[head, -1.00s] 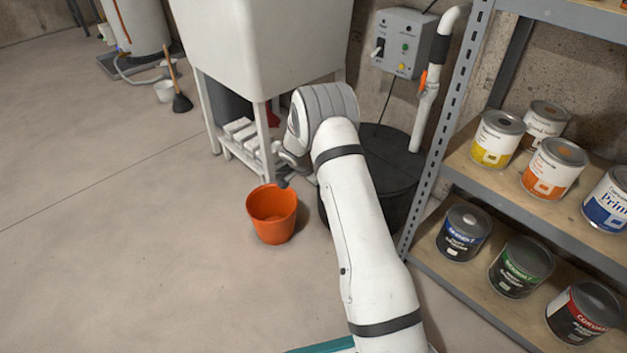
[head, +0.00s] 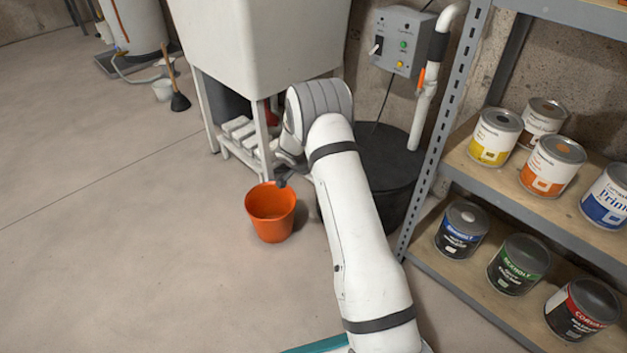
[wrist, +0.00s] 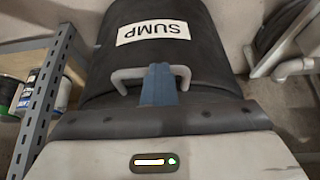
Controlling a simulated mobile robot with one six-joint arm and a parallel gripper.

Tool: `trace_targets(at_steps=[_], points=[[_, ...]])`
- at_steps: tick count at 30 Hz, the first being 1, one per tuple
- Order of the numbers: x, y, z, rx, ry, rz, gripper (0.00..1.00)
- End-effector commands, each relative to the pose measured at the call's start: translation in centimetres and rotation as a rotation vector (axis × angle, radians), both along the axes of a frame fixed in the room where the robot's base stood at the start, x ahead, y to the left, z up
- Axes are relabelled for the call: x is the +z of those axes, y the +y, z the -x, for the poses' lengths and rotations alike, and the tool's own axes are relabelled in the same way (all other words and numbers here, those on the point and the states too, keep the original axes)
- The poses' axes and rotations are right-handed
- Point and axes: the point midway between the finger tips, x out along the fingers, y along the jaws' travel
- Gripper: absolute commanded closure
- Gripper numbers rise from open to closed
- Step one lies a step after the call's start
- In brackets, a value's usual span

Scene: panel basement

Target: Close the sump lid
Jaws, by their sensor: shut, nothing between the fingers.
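The sump (head: 408,160) is a black round drum in the corner, partly hidden behind my arm in the head view. Its top looks dark and flat there; I cannot tell whether the lid is fully seated. In the wrist view the dark sump (wrist: 105,62) fills the upper middle, with a white "SUMP" label (wrist: 153,32) and a grey U-shaped handle (wrist: 128,74) below it. My gripper (wrist: 160,72) is shut and empty, its blue-grey fingers overlapping the middle of the handle. I cannot tell whether they touch it. In the head view my gripper (head: 282,181) is mostly hidden.
An orange bucket (head: 270,228) stands on the floor left of the sump. A white utility sink (head: 255,45) stands behind it. A metal shelf (head: 447,140) with several paint cans is close on the right. A white pipe (head: 424,108) rises at the sump.

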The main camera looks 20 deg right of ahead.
Motion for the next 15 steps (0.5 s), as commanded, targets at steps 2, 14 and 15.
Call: trace_targets(at_steps=[2,14,15], points=[[2.1,-0.6,-0.2,-0.004,-0.011,0.003,1.00],[2.5,6.5,3.1,0.006,-0.017,0.005,1.00],[2.5,7.0,3.3,0.006,-0.017,0.006,1.00]])
